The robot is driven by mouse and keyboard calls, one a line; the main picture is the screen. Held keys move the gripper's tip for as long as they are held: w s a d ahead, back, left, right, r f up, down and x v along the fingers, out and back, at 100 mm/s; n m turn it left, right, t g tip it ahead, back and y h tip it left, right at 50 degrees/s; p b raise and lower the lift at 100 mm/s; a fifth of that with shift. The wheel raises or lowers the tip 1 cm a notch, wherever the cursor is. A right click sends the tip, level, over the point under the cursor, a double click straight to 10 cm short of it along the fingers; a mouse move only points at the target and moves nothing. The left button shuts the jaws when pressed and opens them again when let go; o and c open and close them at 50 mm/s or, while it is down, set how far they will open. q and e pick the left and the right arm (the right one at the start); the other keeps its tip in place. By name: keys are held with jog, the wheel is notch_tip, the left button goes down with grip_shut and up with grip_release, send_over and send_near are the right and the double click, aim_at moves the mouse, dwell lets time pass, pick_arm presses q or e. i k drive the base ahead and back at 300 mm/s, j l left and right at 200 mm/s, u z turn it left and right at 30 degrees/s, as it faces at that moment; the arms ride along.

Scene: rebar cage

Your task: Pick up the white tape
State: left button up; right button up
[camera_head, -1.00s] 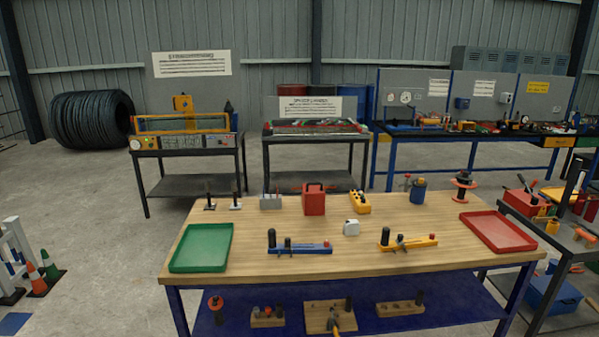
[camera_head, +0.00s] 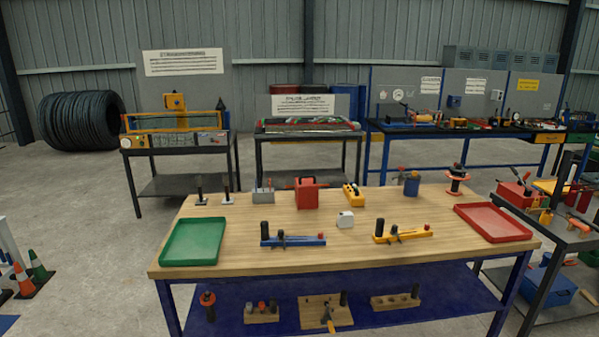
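Nothing touches the tape. Neither of my grippers shows in the head view.
A green tray (camera_head: 194,242) lies at the bench's left end and a red tray (camera_head: 492,223) at its right end. A grey cart (camera_head: 545,240) with tools stands close on the right. Traffic cones (camera_head: 38,268) stand at left. Floor shows left of the bench.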

aim_at(346, 219)
jog(key=i+l, duration=0.2)
jog(key=l, duration=0.15)
jog(key=i+l, duration=0.2)
jog(key=l, duration=0.15)
jog(key=i+l+u, duration=0.1)
jog(key=l, duration=0.25)
jog(key=i, duration=0.1)
